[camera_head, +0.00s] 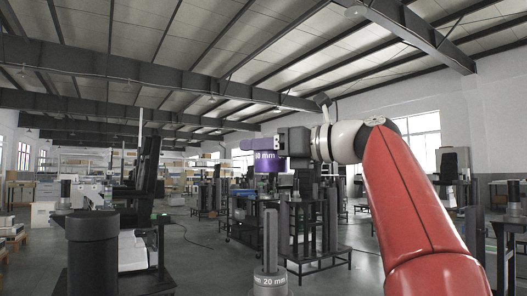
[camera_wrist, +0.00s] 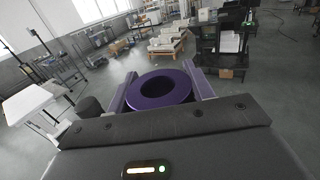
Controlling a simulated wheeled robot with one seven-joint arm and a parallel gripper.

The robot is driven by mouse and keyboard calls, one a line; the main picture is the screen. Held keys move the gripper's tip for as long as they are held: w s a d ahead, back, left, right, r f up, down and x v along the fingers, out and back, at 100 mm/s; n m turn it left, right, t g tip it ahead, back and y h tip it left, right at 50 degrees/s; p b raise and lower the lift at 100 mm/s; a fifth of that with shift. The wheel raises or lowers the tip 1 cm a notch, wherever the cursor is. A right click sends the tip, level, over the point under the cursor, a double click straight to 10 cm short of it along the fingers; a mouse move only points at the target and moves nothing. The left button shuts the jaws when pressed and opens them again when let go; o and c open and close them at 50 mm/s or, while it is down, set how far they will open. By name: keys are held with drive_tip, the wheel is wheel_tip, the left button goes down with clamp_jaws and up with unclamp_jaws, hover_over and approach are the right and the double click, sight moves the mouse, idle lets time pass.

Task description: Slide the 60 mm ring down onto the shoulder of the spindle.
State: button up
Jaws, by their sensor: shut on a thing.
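The purple ring (camera_head: 269,163), labelled 60 mm, hangs in my gripper (camera_head: 262,144) in the head view. In the wrist view the ring (camera_wrist: 181,86) lies between the two fingers of my gripper (camera_wrist: 163,88), its hole visible. My gripper is shut on the ring's outside. The grey spindle (camera_head: 270,241) stands upright at the bottom of the head view, with a thin post above a wider part (camera_head: 270,284) marked 20 mm. The ring is above the post's top with a gap, and roughly in line with it sideways. Depth alignment cannot be told. The spindle does not show in the wrist view.
A dark upright cylinder (camera_head: 92,255) stands at the lower left of the head view. Black workbenches and equipment (camera_head: 325,235) stand behind the spindle. A white table (camera_wrist: 28,103) shows at left in the wrist view. Open grey floor lies between.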

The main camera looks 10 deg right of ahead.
drive_tip(key=shift+w, duration=0.25)
drive_tip(key=shift+f, duration=0.1)
drive_tip(key=shift+f+b, duration=0.55)
drive_tip(key=shift+f, duration=2.15)
drive_tip(key=shift+p, duration=0.6)
